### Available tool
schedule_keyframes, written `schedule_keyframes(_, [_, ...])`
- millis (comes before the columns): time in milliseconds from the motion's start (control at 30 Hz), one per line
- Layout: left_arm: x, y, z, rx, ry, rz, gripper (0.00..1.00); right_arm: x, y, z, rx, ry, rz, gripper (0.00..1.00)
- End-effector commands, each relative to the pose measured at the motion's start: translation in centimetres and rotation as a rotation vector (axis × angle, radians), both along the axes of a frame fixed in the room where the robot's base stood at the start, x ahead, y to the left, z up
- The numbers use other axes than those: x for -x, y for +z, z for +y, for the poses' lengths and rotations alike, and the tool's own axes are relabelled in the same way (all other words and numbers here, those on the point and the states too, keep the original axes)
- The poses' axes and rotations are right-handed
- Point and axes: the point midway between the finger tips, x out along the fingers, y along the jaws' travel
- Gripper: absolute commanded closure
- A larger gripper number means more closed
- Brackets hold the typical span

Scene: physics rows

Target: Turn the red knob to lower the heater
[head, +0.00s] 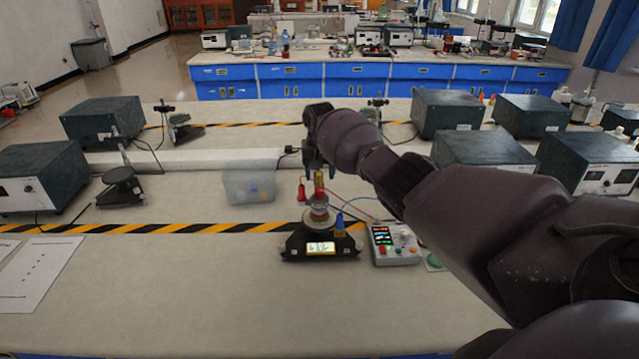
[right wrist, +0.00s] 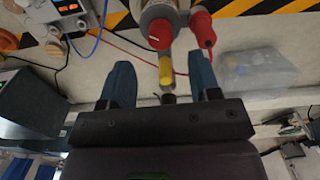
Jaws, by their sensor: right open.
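The red knob (right wrist: 162,33), round with a pale line, is on top of the heater device. In the head view, the device (head: 320,247) has a dark base and a lit yellow display. My right gripper (head: 315,172) is above it, pointing down. In the right wrist view, its two blue-grey fingers (right wrist: 160,64) are spread apart with nothing clamped. A yellow piece (right wrist: 166,72) shows between the fingers, just below the knob in the picture. I cannot tell whether the fingers touch anything. My left gripper is not in view.
A control box (head: 393,244) with a lit display and buttons stands right of the device, with red and blue cables between them. A red plug (right wrist: 201,27) is close beside the knob. A clear bin (head: 249,187) is to the left. The front table is mostly bare.

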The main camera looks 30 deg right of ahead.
Motion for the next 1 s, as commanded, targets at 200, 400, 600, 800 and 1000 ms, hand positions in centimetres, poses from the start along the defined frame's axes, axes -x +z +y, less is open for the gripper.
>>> schedule_keyframes(200, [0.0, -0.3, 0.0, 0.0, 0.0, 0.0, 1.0, 0.0, 3.5, 0.0, 0.0, 0.0, -0.001, 0.43])
schedule_keyframes(400, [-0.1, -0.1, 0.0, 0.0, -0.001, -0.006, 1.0, 0.0, 5.0, 0.0, 0.0, -0.001, 0.001, 0.43])
schedule_keyframes(600, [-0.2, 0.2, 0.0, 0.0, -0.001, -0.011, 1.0, 0.0, 5.3, 0.0, 0.0, -0.001, 0.001, 0.43])
schedule_keyframes(800, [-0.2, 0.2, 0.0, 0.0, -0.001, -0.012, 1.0, 0.0, 5.3, 0.0, 0.0, -0.001, 0.001, 0.43])
schedule_keyframes(1000, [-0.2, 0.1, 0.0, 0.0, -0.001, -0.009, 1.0, 0.0, 5.2, 0.0, 0.0, 0.001, 0.001, 0.43])
